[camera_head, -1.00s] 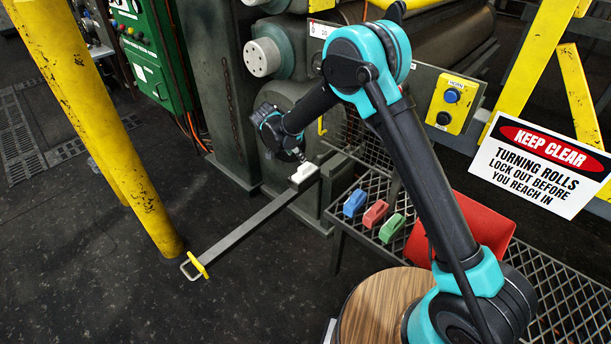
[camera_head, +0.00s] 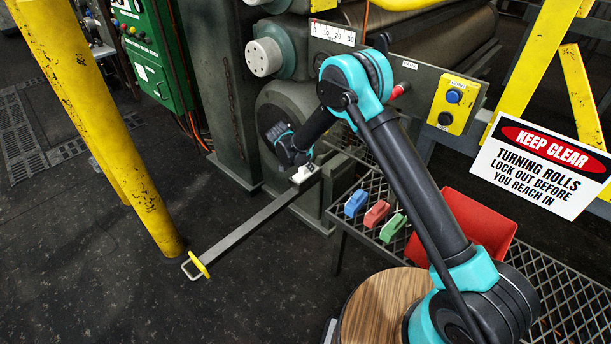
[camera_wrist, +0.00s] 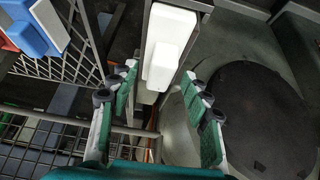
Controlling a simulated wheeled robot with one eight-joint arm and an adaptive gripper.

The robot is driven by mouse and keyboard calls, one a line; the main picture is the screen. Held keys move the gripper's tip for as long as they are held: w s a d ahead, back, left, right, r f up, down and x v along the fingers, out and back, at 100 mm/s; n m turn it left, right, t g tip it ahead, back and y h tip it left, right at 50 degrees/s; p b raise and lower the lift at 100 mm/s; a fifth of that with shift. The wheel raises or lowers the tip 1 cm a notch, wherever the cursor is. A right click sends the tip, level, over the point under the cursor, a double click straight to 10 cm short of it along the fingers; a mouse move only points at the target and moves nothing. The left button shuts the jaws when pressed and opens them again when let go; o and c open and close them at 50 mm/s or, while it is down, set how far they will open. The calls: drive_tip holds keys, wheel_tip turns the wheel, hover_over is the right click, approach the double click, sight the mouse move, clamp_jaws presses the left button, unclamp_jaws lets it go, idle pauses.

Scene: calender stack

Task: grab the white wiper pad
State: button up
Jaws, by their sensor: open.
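The white wiper pad (camera_head: 304,173) sits on top of the far end of a long grey bar (camera_head: 250,215) that sticks out from the machine. In the wrist view the pad (camera_wrist: 168,45) is a white block with a raised narrower part, lying ahead of my fingers. My gripper (camera_wrist: 159,80) is open and empty, with its two green-lined fingers apart on either side of the line to the pad. In the head view my gripper (camera_head: 298,163) is just above and behind the pad, its fingertips partly hidden by my arm.
Blue (camera_head: 355,203), red (camera_head: 376,213) and green (camera_head: 392,228) blocks lie on a mesh shelf right of the bar. A red bin (camera_head: 480,225) stands beside them. The round dark machine housing (camera_head: 275,100) is close to my gripper. Yellow posts (camera_head: 110,130) stand at left.

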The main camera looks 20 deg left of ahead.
clamp_jaws()
idle(0.6)
